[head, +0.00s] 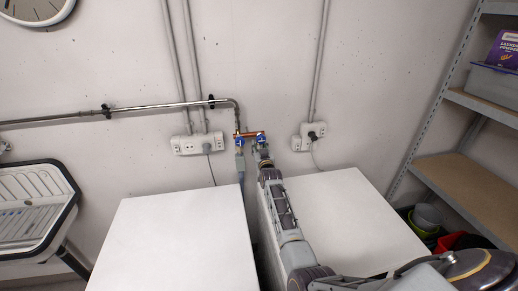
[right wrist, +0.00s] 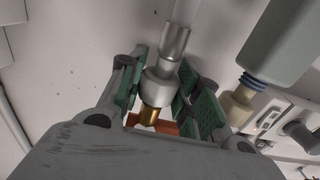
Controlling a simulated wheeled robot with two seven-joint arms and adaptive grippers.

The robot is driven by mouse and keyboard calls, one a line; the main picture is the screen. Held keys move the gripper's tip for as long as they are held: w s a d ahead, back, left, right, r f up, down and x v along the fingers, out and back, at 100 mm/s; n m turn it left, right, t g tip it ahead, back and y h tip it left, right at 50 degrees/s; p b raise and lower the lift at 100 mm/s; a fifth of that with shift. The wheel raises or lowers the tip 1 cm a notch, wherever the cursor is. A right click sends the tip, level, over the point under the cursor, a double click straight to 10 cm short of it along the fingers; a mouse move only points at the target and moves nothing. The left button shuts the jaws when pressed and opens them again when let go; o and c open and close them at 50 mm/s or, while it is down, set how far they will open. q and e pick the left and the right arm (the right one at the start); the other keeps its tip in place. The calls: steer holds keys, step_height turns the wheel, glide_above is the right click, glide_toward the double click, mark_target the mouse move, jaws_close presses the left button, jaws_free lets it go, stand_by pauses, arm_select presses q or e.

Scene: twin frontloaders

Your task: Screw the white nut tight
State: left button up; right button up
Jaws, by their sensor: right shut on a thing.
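The white nut (right wrist: 158,86) shows pale grey in the right wrist view, at the end of a grey hose (right wrist: 175,42). It sits in line with a brass threaded end (right wrist: 149,115), and some brass shows beyond it. How tight the nut sits cannot be told. My left gripper is not in view.
A second hose connector (right wrist: 270,45) with a blue ring hangs close beside my right gripper. A copper pipe with blue valves (head: 249,136) is on the wall. White machines stand left (head: 175,235) and right (head: 345,215), with a narrow gap between. Shelves (head: 465,185) stand at right.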

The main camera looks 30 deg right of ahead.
steer(key=shift+w+d+r+n+y, duration=0.1)
steer(key=shift+w+r+n+y, duration=0.1)
steer(key=shift+r+n+y, duration=0.3)
stand_by(0.4)
steer(key=shift+f+t+y, duration=0.2)
steer(key=shift+t+y, duration=0.1)
steer(key=shift+y, duration=0.1)
steer(key=shift+r+n+y, duration=0.1)
steer(key=shift+n+y, duration=0.4)
steer(key=shift+y, duration=0.4)
steer(key=shift+n+y+b, duration=0.5)
steer(key=shift+b, duration=0.15)
steer(key=shift+f+n+y+b, duration=0.25)
steer(key=shift+n+y+b, duration=0.1)
steer(key=shift+y, duration=0.15)
